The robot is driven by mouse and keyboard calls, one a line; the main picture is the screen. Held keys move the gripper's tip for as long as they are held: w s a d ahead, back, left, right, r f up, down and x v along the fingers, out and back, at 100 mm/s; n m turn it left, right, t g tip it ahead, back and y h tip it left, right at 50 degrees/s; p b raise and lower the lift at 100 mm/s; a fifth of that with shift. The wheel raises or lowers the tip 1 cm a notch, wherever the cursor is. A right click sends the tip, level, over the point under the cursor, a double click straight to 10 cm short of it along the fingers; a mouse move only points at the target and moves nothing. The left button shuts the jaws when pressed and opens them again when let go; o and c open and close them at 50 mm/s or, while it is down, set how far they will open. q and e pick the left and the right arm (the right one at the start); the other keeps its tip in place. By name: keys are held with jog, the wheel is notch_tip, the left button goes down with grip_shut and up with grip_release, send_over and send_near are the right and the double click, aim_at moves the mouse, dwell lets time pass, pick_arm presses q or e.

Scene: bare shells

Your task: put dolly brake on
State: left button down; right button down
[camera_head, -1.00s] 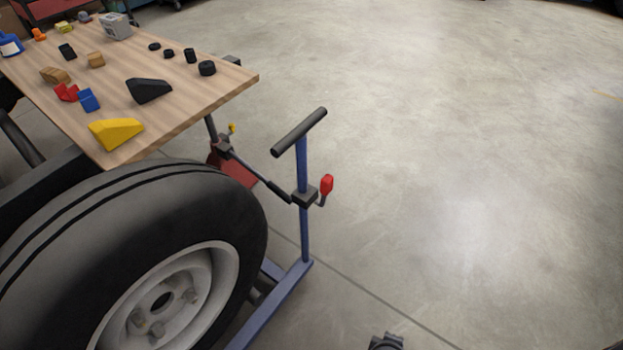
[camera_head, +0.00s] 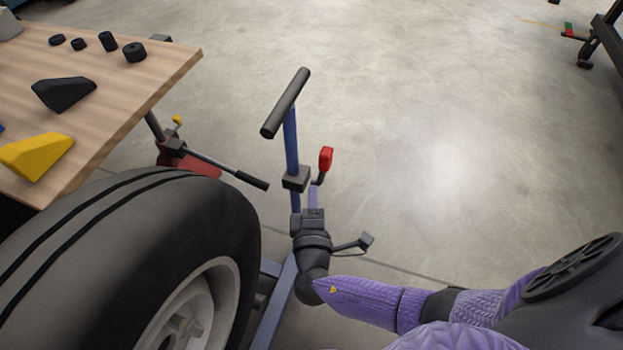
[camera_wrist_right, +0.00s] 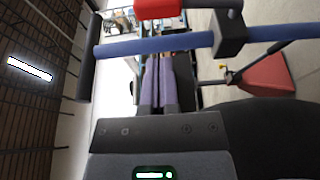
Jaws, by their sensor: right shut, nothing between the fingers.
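The dolly has a blue upright post (camera_head: 291,140) with a black T-handle (camera_head: 286,102). A dark block (camera_head: 296,178) on the post carries the brake lever with a red grip (camera_head: 325,159), which points up. My right gripper (camera_head: 313,188) is just below the lever, close to the post, with its purple fingers together and nothing between them. In the right wrist view the gripper (camera_wrist_right: 163,62) points at the post (camera_wrist_right: 150,45), with the red grip (camera_wrist_right: 160,8) at the top edge. I cannot tell whether the fingers touch the lever or post. My left gripper is out of view.
A large wheel (camera_head: 120,230) stands left of the post by the dolly's blue frame (camera_head: 273,318). A wooden table (camera_head: 120,90) with wedges and small parts is at upper left. A red jack (camera_head: 190,163) with a long handle is behind.

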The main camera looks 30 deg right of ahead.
aim_at(319, 169)
jog(key=b+x, duration=0.2)
jog(key=x, duration=0.6)
jog(key=shift+w, duration=0.1)
